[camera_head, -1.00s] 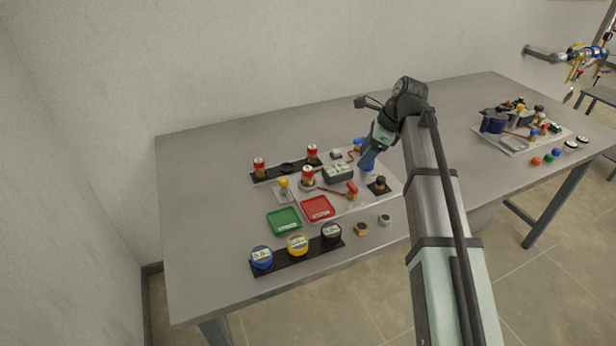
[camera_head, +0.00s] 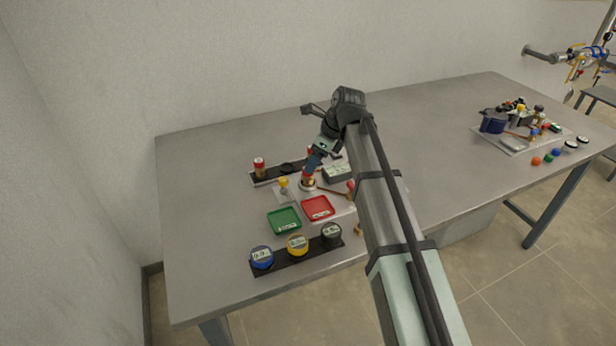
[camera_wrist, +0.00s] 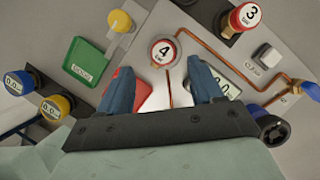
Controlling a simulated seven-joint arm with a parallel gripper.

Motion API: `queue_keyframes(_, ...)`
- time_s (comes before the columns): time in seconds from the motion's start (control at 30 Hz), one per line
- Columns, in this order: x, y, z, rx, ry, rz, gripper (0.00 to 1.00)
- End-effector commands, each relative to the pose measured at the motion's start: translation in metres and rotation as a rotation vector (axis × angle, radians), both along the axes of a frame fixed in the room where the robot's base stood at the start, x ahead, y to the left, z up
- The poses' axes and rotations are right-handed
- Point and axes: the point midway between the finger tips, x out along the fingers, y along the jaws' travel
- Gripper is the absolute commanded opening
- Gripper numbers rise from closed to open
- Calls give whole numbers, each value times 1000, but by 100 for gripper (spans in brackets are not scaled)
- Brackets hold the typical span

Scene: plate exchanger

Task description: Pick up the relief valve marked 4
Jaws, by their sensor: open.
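The relief valve marked 4 (camera_wrist: 164,52) has a red rim and a white face with a "4" in the wrist view. It stands upright, ahead of my gripper (camera_wrist: 160,85) and roughly centred between the two blue fingers. The fingers are apart with nothing between them, and the valve is not touched. In the head view the valve (camera_head: 308,184) sits just below my gripper (camera_head: 309,172), partly covered by it. Another red-rimmed valve marked 3 (camera_wrist: 249,14) stands on a black rack at the top right of the wrist view.
A green tray (camera_head: 284,221) and a red tray (camera_head: 317,208) lie in front of the valve. Blue, yellow and black gauges stand on a black strip (camera_head: 282,265). A copper pipe (camera_wrist: 225,68) and a yellow knob (camera_wrist: 121,20) are close by. The table's left side is clear.

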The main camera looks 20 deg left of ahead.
Motion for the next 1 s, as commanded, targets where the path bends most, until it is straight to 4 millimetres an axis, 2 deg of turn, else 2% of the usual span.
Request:
queue_keyframes(0.37, 2, 8, -17, -1, 1, 0, 66)
queue_keyframes(0.7, 5, 25, -53, 0, 0, 1, 66)
queue_keyframes(0.97, 5, 26, -56, 0, -1, 1, 66)
queue_keyframes(1.0, 5, 26, -56, 0, -1, 1, 63)
